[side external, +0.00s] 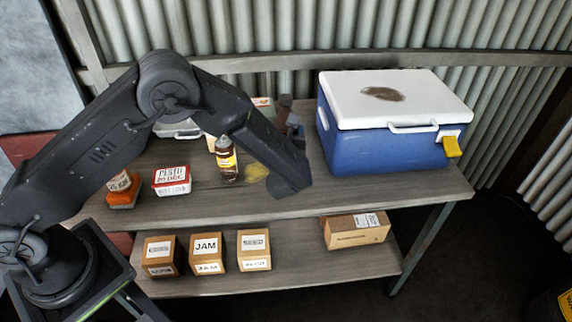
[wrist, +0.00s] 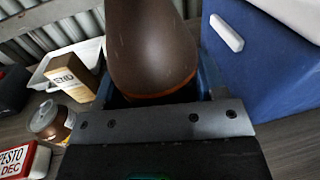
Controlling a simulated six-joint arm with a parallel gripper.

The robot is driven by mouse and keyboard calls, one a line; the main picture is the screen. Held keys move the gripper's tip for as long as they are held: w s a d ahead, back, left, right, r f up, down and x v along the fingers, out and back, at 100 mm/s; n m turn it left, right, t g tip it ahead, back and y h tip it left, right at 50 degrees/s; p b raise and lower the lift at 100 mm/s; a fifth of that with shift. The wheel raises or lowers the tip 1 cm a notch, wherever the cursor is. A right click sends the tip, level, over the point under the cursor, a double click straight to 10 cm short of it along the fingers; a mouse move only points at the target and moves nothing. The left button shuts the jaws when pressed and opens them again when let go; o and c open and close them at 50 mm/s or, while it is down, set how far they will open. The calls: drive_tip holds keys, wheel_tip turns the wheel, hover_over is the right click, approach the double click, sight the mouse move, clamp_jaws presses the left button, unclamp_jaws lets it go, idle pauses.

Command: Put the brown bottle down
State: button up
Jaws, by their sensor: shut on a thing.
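The brown bottle (wrist: 152,45) fills the top middle of the wrist view, held between the jaws of my gripper (wrist: 160,97). In the side view my gripper (side external: 294,126) is behind the end of my arm, left of the cooler, and only a small part of the brown bottle (side external: 285,103) shows. My gripper is shut on the bottle. The bottle's base is hidden, so I cannot tell whether it touches the bench (side external: 335,200).
A blue cooler (side external: 370,143) with a white lid stands close on the right. Left are a dark bottle with a yellow label (side external: 227,160), a pesto tub (side external: 171,181), an orange-based jar (side external: 123,190) and a white tray (side external: 178,129). Bare bench lies in front.

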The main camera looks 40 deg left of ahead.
drive_tip(key=shift+f, duration=3.6)
drive_tip(key=o, duration=1.2)
drive_tip(key=shift+f, duration=0.2)
drive_tip(key=shift+o, duration=0.2)
